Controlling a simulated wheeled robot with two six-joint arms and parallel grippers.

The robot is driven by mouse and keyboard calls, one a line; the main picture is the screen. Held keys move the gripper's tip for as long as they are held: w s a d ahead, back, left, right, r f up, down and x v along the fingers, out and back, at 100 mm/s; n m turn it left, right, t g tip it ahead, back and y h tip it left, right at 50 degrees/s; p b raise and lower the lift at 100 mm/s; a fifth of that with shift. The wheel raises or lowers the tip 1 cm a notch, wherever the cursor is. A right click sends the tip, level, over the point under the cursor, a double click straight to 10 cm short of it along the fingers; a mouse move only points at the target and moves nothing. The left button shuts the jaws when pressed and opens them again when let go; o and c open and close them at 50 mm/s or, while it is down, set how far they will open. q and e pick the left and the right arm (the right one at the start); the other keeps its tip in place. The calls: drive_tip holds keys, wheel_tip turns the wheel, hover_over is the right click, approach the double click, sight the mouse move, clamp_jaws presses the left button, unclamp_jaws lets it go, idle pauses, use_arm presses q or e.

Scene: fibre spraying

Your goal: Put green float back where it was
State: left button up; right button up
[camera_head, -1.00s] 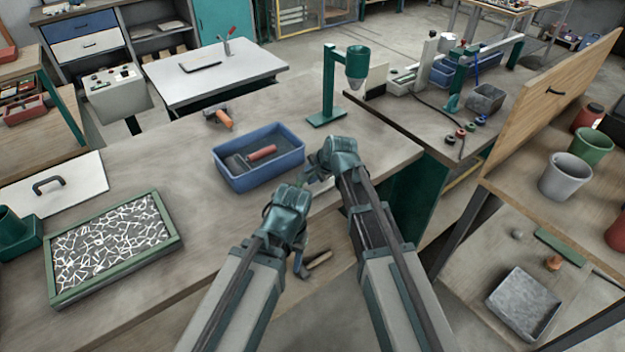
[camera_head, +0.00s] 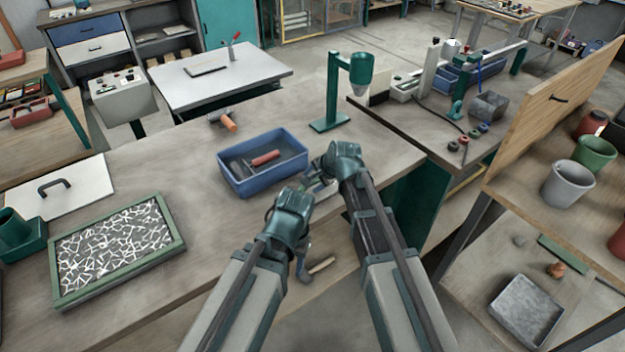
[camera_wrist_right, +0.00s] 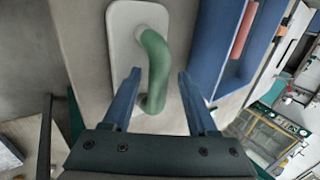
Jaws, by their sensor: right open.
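The green float lies flat on the workbench, a pale plate with a green handle (camera_wrist_right: 155,65) in the right wrist view. In the head view it is mostly hidden among the grippers, with part of it (camera_head: 320,188) showing. My right gripper (camera_wrist_right: 155,85) is open, its blue fingers on either side of the handle's near end and apart from it. In the head view my right gripper (camera_head: 326,178) is just right of the blue tub. My left gripper (camera_head: 298,192) is beside the float, its fingers mostly hidden.
The blue tub (camera_head: 228,182) holds a red-handled tool (camera_head: 264,158). A green-framed tray of white fibres (camera_head: 62,300) and a white board with a dark handle (camera_head: 88,190) stand at left. An orange-handled tool (camera_head: 226,121) lies behind. The bench between is clear.

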drive_tip(key=p+v, duration=0.9)
drive_tip(key=v, duration=0.3)
drive_tip(key=s+d+f+n+g+h, duration=0.1)
drive_tip(key=s+f+n+g+h, duration=0.1)
drive_tip(key=s+n, duration=0.5)
drive_tip(key=s+d+f+n+g+h, duration=0.1)
drive_tip(key=s+f+n+g+h, duration=0.1)
drive_tip(key=s+n, duration=0.5)
drive_tip(key=s+g+h, duration=0.1)
drive_tip(key=s, duration=0.5)
drive_tip(key=shift+s+f+n+g, duration=0.2)
drive_tip(key=shift+s+n+g, duration=0.1)
drive_tip(key=shift+s+g, duration=0.1)
drive_tip(key=shift+d, duration=0.15)
